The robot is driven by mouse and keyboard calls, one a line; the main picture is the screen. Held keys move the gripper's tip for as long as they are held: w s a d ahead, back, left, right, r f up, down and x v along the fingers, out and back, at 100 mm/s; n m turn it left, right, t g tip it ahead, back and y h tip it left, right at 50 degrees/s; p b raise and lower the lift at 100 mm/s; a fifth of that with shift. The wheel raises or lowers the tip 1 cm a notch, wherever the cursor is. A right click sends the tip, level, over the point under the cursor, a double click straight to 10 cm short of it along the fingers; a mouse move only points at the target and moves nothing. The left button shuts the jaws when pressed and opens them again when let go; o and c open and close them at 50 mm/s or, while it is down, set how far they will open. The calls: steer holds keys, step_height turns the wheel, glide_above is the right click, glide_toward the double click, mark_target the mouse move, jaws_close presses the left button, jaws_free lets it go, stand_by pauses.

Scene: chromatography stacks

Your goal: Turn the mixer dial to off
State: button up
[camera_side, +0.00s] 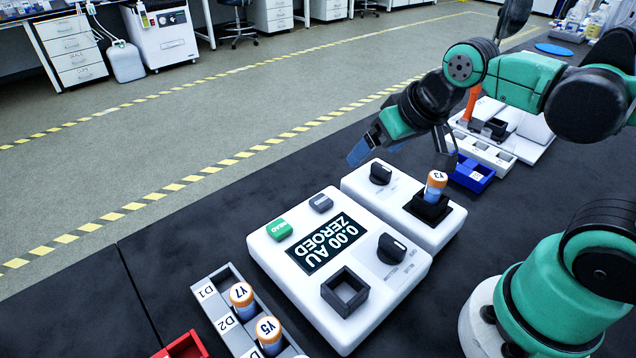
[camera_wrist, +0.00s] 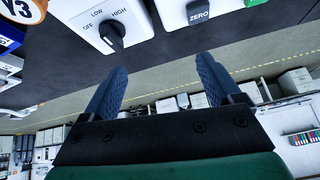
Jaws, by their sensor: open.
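The mixer (camera_side: 352,187) is a white box with a black dial (camera_side: 380,172) at its far end and a vial marked Y3 (camera_side: 435,185) standing in its black holder (camera_side: 428,208). In the wrist view the dial (camera_wrist: 112,36) shows at the upper left, below the labels OFF, LOW and HIGH; I cannot tell surely which label it points to. My gripper (camera_side: 404,150) is open and empty, above and beyond the dial, tilted. Its blue fingers (camera_wrist: 162,68) are apart in the wrist view and do not touch the dial.
A white reader (camera_side: 300,285) with a display, a green button, a grey button and its own dial (camera_side: 391,249) stands beside the mixer. A grey rack (camera_side: 205,291) holds vials Y7 and Y5. A blue tray (camera_side: 473,173) lies behind the mixer.

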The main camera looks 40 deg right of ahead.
mark_target(381, 167)
steer(key=w+d+m+g, duration=0.1)
steer(key=d+m+g, duration=0.1)
steer(key=m, duration=0.3)
steer(key=w+d+f+m+g, duration=0.1)
steer(key=d+m+g, duration=0.1)
steer(key=m, duration=0.3)
steer(key=w+d+f+m+g, duration=0.1)
steer(key=d+m+g, duration=0.1)
steer(key=m, duration=0.3)
steer(key=shift+w, duration=0.2)
steer(key=shift+d+f+m, duration=0.15)
steer(key=shift+f+m, duration=0.05)
steer(key=shift+m, duration=0.2)
steer(key=shift+f, duration=2.8)
jaws_close()
